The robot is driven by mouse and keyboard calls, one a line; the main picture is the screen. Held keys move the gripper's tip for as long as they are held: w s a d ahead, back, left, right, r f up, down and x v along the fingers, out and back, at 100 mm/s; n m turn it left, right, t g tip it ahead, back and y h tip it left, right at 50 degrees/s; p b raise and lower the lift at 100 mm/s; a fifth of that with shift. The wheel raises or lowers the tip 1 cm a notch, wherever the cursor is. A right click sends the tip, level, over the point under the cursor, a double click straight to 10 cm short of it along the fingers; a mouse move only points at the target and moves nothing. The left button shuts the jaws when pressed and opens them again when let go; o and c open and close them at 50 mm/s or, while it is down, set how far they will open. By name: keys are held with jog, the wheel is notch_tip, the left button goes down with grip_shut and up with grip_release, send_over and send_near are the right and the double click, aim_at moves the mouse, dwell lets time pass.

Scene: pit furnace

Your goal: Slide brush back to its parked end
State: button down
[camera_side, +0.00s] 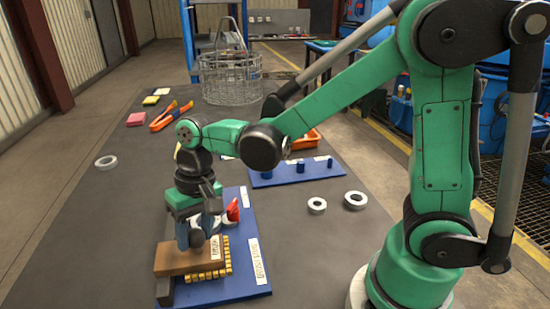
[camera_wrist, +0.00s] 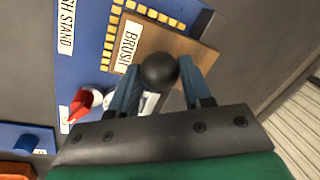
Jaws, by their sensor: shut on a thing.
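The brush (camera_side: 185,260) is a brown wooden block with a white BRUSH label, and it also shows in the wrist view (camera_wrist: 190,48). It lies across the near part of the blue brush stand (camera_side: 235,288). Yellow bristle blocks (camera_side: 228,262) line its right side. My gripper (camera_side: 197,236) is over the block with its blue fingers shut on the round black knob (camera_wrist: 160,72) of the brush. In the wrist view the fingers lie on either side of the knob. The knob's lower part is hidden. A red and white piece (camera_side: 232,211) sits on the stand beyond the brush.
A blue board with pegs (camera_side: 290,172) lies behind the stand, with an orange tray (camera_side: 306,140) beyond. White rings (camera_side: 355,200) lie to the right and another (camera_side: 106,162) to the left. Orange-handled tongs (camera_side: 172,115) and a wire basket (camera_side: 230,80) stand farther back. The table left of the stand is clear.

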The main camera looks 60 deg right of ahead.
aim_at(195, 230)
jog(key=shift+c, duration=1.9)
grip_release()
jog(key=shift+s+d+r, duration=0.1)
jog(key=shift+d+r, duration=0.05)
jog(key=shift+r, duration=0.75)
jog(key=shift+d+r, duration=0.2)
jog(key=shift+r, duration=0.75)
jog(key=shift+s+d+r, duration=0.1)
jog(key=shift+d+r, duration=0.05)
jog(key=shift+r, duration=0.75)
jog(key=s+d+n+t+h, duration=0.2)
jog(key=s+d+t, duration=0.2)
jog(key=d+t, duration=0.2)
jog(key=shift+s+d+r+t, duration=0.2)
jog(key=shift+d+r+t, duration=0.2)
jog(key=shift+d, duration=0.55)
